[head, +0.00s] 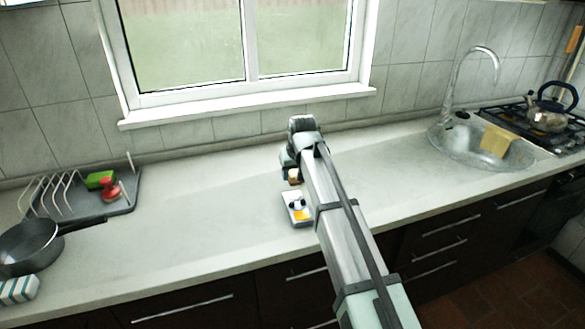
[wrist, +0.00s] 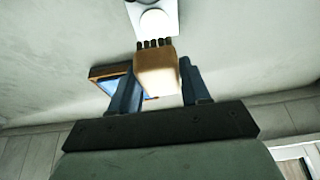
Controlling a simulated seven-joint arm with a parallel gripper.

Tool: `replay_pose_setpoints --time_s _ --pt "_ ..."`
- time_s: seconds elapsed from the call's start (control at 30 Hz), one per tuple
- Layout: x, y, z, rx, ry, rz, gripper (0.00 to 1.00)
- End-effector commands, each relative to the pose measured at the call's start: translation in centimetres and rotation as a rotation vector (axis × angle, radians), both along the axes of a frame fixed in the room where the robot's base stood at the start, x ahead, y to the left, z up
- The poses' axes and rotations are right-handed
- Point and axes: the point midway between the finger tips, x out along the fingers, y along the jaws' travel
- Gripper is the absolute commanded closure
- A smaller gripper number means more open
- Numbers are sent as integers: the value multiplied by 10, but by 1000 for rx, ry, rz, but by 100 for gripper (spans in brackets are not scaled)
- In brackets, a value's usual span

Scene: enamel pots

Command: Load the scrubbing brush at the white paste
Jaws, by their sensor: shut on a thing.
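My gripper (wrist: 155,90) is shut on the scrubbing brush (wrist: 158,72), a tan block with short dark bristles. The bristles point toward a white tray (wrist: 172,20) in the wrist view. The white paste (wrist: 156,22) seems to be the pale round patch on that tray, just beyond the bristle tips. I cannot tell whether they touch. In the head view my gripper (head: 290,161) is over the counter, with the tan brush (head: 294,175) just behind the tray (head: 300,222). Dark round parts and a yellow-orange patch show on the tray; the paste is hard to pick out there.
A wood-edged blue thing (wrist: 108,72) lies beside the brush. On the counter's left are a grey rack (head: 122,205) with a green block (head: 100,180) and red item (head: 112,190), and a dark pan (head: 30,247). The sink (head: 465,157) is right. The counter between is clear.

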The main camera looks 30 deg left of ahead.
Motion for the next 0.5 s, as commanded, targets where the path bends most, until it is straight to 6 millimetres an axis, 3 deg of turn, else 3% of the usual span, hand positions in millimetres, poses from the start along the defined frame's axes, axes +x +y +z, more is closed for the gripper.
replay_pose_setpoints --time_s 0.5 --pt "0 0 -43 0 -1 -1 78"
